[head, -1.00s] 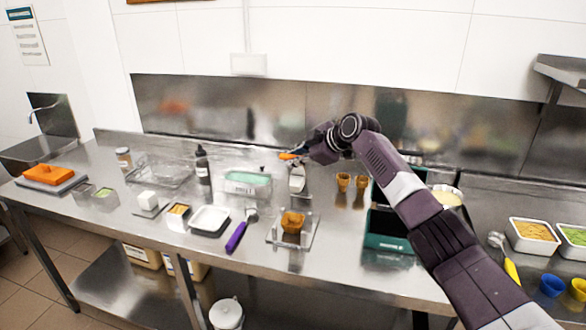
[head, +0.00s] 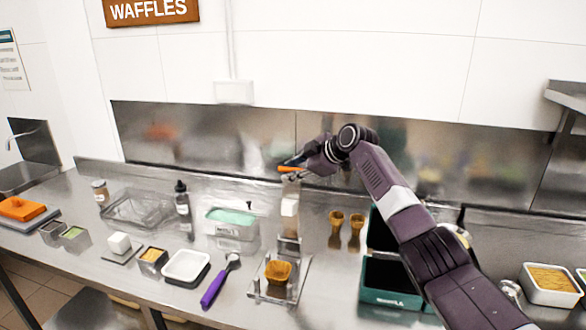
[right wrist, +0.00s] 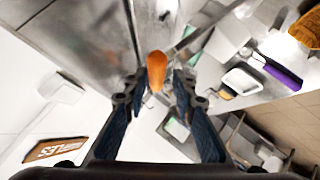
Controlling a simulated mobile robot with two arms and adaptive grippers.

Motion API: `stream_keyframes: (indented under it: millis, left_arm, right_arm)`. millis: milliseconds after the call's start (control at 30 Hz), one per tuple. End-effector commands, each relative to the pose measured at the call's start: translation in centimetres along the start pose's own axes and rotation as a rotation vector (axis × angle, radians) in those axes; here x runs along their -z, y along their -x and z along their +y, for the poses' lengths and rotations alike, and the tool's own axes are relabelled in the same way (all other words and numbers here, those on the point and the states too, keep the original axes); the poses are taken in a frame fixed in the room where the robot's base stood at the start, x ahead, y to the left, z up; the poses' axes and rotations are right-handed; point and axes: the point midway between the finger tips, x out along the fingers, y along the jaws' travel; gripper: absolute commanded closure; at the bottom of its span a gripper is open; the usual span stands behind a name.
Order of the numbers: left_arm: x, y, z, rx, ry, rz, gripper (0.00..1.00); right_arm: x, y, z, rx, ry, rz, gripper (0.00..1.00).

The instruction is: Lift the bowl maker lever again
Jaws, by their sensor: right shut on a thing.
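The bowl maker (head: 302,290) stands on the steel counter, with a brown waffle bowl (head: 278,271) at its front. Its lever (head: 290,207) stands raised behind the bowl, and the bowl is uncovered. My right gripper (head: 296,165) is at the lever's top, shut on the orange lever handle (head: 283,169). In the right wrist view, the orange handle (right wrist: 156,70) lies between the fingertips of my right gripper (right wrist: 156,88). My left gripper is in neither current view.
Two waffle cones (head: 336,228) stand right of the bowl maker, beside a green box (head: 388,299). A purple-handled scoop (head: 214,289), a white tray (head: 186,266) and a tub with green contents (head: 231,230) are to the left. The steel backsplash (head: 235,145) is close behind my gripper.

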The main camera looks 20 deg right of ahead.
Motion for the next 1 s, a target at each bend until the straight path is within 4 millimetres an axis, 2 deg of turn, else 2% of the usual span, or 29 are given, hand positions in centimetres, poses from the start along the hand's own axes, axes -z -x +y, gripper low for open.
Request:
stream_keyframes:
  millis: [33,433,467,500,1000]
  left_arm:
    - [-0.23,-0.05,0.01,0.000,0.000,-0.003,0.00]
    - [-0.48,-0.05,0.01,0.000,0.000,-0.007,0.00]
    - [-0.48,-0.05,0.00,0.000,0.000,-0.007,0.00]
    - [-0.49,-0.04,0.00,0.000,0.000,-0.007,0.00]
    - [-0.39,-0.05,-0.38,0.004,-0.001,-0.005,0.00]
  right_arm:
    - [-0.71,-0.10,0.12,-0.008,0.008,-0.014,1.00]
    - [-0.86,-0.01,0.27,-0.012,0.008,-0.015,1.00]
    - [-0.87,0.00,0.28,-0.012,0.008,-0.015,0.74]
    - [-0.89,0.00,0.27,-0.011,0.007,-0.016,0.70]
    - [-1.13,-0.11,0.05,-0.007,0.002,-0.019,0.70]
